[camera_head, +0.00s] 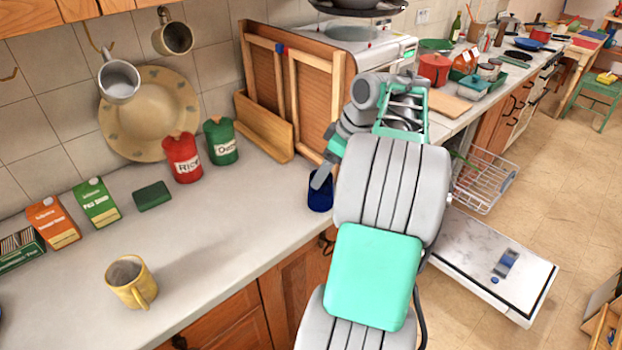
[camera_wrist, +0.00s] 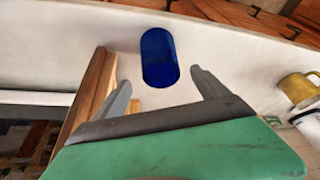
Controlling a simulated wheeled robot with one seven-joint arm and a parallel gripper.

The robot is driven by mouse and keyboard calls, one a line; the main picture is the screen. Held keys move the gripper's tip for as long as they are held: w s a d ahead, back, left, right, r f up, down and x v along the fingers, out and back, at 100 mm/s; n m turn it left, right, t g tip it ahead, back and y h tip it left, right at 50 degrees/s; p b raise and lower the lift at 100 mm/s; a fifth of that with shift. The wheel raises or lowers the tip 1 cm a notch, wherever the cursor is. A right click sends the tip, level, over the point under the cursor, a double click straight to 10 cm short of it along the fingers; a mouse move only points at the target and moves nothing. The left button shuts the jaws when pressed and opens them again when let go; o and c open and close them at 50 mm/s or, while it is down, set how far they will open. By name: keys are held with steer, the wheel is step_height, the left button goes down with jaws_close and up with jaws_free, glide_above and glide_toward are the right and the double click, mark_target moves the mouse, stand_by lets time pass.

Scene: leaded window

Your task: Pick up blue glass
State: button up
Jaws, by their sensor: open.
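The blue glass (camera_head: 319,191) stands on the countertop near its front edge, just right of the middle in the head view, partly hidden by my arm and a finger. In the wrist view the blue glass (camera_wrist: 160,57) shows whole, beyond the fingertips and roughly midway between them. My gripper (camera_wrist: 162,80) is open and empty, with one finger to each side of the glass in the picture. I cannot tell whether a finger touches the glass. In the head view only a finger of my gripper (camera_head: 321,178) shows clearly, beside the glass.
A wooden rack (camera_head: 263,125) stands close behind the glass, and its wood (camera_wrist: 92,90) shows near the left finger. A yellow mug (camera_head: 132,284) is at the left front. Red (camera_head: 183,158) and green (camera_head: 221,141) canisters stand by the wall. The counter between mug and glass is clear.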

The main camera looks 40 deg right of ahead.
steer(key=x, duration=0.7)
steer(key=shift+f, duration=0.3)
steer(key=shift+c, duration=0.4)
steer(key=shift+r, duration=0.15)
jaws_close()
